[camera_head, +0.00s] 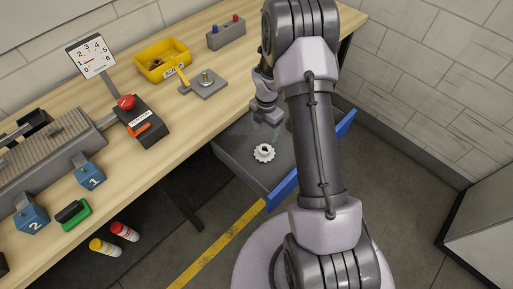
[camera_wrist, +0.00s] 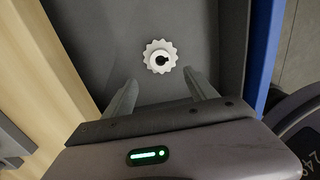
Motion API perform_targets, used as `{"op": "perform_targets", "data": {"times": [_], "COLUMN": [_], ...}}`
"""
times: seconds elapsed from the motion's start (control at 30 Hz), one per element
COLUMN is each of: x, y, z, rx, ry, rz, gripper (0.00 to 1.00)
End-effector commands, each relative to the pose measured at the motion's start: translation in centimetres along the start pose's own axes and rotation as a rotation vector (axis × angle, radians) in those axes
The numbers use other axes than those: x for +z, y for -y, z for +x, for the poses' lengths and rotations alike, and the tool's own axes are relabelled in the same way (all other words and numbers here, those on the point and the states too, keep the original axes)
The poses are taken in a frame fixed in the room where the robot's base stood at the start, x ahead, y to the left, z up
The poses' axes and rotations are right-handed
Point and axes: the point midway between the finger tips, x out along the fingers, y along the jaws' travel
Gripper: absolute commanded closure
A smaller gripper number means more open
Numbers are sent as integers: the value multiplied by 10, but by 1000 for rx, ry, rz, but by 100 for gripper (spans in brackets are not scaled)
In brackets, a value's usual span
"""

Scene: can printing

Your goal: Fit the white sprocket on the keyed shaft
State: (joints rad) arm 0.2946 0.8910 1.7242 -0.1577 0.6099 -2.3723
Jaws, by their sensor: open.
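The white sprocket (camera_head: 264,153) lies flat in an open grey drawer (camera_head: 232,151) with a blue front. In the wrist view the sprocket (camera_wrist: 160,56) shows its toothed rim and a dark keyed bore, just beyond my fingertips. My gripper (camera_wrist: 161,84) is open and empty, its two fingers spread on either side below the sprocket. In the head view my gripper (camera_head: 268,128) hangs over the drawer, partly hidden by my arm. The keyed shaft seems to be the short upright metal post (camera_head: 206,77) on a grey plate on the bench, beside a yellow lever.
A yellow bin (camera_head: 162,60) and a grey box with blue and red knobs (camera_head: 226,33) stand on the bench. A red-button control box (camera_head: 138,122), a gauge (camera_head: 91,56), a conveyor (camera_head: 48,150) and numbered blue blocks (camera_head: 89,171) are further left. The drawer walls surround the sprocket.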

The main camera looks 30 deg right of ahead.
Motion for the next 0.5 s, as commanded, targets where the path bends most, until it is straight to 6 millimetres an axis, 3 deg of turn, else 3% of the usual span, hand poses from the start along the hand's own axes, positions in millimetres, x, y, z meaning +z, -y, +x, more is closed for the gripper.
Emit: {"op": "perform_targets", "data": {"times": [0.03, 0.2, 0.5], "x": [-1, -1, 0], "y": [1, 0, 2], "z": [21, 63, 98], "rx": [-3, -1, -1], "ry": [-2, -2, -1], "rz": [0, 3, 3], "gripper": [34, 34, 34]}}
